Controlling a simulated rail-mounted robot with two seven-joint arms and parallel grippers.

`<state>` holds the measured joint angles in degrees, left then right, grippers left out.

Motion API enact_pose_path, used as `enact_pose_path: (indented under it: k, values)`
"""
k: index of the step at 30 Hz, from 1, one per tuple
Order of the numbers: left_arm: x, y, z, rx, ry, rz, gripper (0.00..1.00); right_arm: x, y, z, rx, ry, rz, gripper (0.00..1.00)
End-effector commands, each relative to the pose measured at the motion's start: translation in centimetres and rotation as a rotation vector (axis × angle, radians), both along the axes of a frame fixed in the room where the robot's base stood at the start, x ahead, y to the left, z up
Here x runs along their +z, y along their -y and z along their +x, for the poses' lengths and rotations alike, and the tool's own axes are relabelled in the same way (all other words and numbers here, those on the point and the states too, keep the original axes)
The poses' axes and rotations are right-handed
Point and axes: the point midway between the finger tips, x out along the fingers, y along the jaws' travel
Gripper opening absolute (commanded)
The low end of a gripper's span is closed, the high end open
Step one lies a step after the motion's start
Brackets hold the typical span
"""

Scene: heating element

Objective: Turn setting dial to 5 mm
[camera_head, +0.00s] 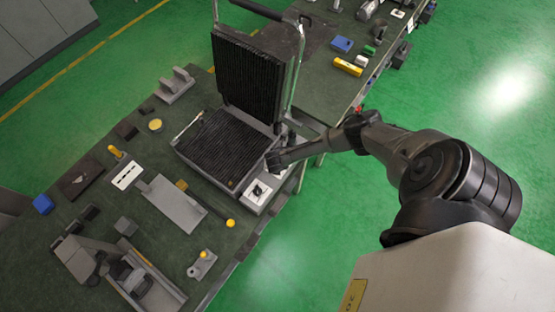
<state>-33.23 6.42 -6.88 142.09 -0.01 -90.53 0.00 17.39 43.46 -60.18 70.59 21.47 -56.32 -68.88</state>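The heating element (222,148) is a dark ribbed device like a contact grill on the table, with its ribbed lid (255,78) raised. A small white panel (250,197) with a dark setting dial (258,189) sits at its near right corner. The dial's marks are too small to read. My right gripper (273,163) is just above and beyond the dial, beside the ribbed plate's right edge. It looks apart from the dial, though I cannot be sure. Its fingers are too small and dark to show whether they are open. My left gripper is out of view.
The raised lid and its metal handle frame (299,65) stand close behind my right gripper. Several tools and fixtures cover the dark green table (185,240), including a grey plate (172,203) and a yellow-knobbed block (202,265). The green floor is clear to the right.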

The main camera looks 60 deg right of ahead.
Motion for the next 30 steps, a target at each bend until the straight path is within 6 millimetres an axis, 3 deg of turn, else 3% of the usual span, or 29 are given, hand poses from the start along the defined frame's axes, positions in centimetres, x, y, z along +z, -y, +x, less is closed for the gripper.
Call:
enact_pose_path:
  k: [11, 12, 20, 30]
  values:
    - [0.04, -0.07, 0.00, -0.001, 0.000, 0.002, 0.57, 0.05, -0.09, 0.03, 0.008, 0.000, 0.001, 0.00]
    - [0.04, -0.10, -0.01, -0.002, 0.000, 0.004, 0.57, 0.05, -0.09, 0.03, 0.008, 0.000, 0.001, 0.16]
    - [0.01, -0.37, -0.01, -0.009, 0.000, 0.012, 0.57, 0.03, -0.06, 0.02, 0.005, 0.000, 0.001, 0.40]
    - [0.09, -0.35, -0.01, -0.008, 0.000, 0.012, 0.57, 0.44, -0.20, -0.02, 0.005, 0.002, 0.002, 0.40]
